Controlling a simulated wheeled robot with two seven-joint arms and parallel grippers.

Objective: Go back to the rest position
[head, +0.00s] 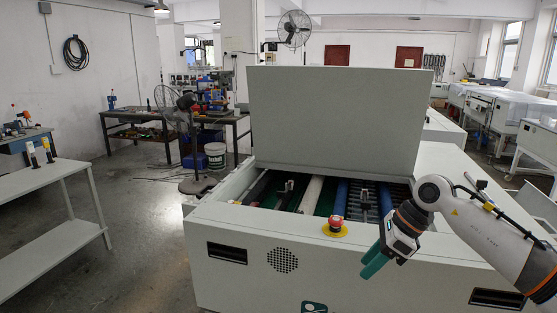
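My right arm (465,225) comes in from the right edge over the front of the plate processor (340,125). My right gripper (372,262), with teal fingers, hangs pointing down and left, in front of the machine's front panel and right of the red stop button. No object shows in it. The fingers overlap from this angle, so their gap cannot be judged. My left gripper is not in view. The processor's lid stands raised over an open bay with rollers (312,194).
A red emergency button on a yellow base (336,226) sits on the machine's front rim. Open grey floor (130,245) lies between bench and machine. A fan (175,105) and workbench stand behind.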

